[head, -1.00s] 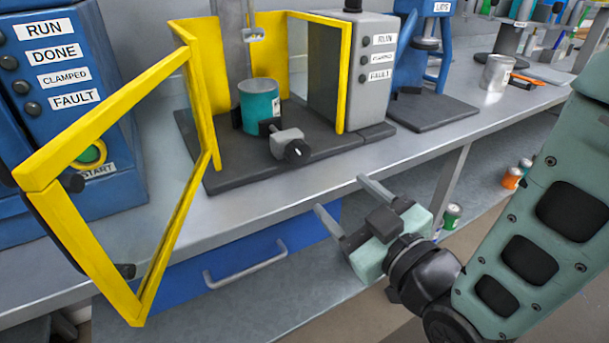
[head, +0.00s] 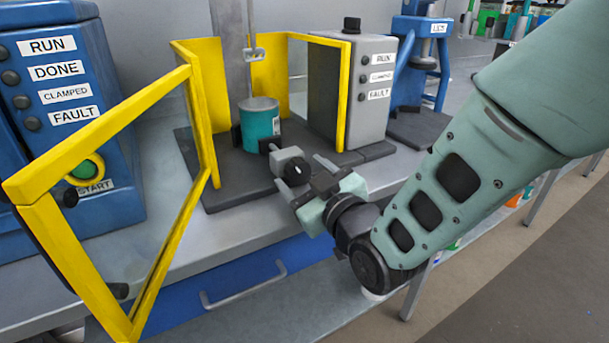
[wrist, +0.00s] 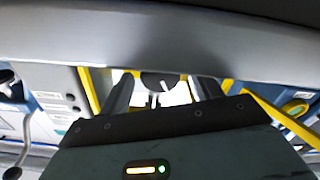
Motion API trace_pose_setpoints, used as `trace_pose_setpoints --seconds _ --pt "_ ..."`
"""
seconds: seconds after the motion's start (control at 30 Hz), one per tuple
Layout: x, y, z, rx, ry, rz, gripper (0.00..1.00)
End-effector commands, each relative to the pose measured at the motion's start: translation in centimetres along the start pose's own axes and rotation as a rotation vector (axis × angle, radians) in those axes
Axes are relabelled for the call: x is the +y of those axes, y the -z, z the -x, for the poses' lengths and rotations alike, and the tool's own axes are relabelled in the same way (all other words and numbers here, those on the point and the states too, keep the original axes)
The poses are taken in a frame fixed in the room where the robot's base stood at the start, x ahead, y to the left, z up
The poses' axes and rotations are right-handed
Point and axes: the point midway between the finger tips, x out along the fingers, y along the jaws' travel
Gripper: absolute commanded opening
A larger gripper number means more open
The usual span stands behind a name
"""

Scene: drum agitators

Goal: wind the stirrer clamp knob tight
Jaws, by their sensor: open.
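The clamp knob (head: 297,173) is black and round with a pale mark, on the front of a small grey clamp block (head: 284,157). The block sits before a teal can (head: 261,122) on a dark base plate. My gripper (head: 301,174) is open, its two fingers pointing at the knob, one on each side of it in the head view. I cannot tell whether they touch it. In the wrist view a dark round shape with a white line, likely the knob (wrist: 158,80), shows between the finger tips.
A yellow-framed guard door (head: 195,115) stands open at left, beside a blue control box (head: 60,140). A grey control box (head: 375,80) with another yellow frame stands behind right. A drawer handle (head: 245,287) is below the bench edge.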

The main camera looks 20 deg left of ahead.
Motion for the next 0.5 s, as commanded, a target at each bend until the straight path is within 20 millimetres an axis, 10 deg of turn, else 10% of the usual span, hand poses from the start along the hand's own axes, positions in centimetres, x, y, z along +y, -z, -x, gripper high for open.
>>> trace_pose_setpoints --seconds 0.2,0.37,0.5 --pt "-0.01 -0.01 0.0 0.0 0.0 0.0 0.61" --pt "-0.01 -0.01 0.01 0.0 0.0 0.0 0.19" --pt "-0.01 -0.02 0.02 0.0 0.0 -0.001 0.19"
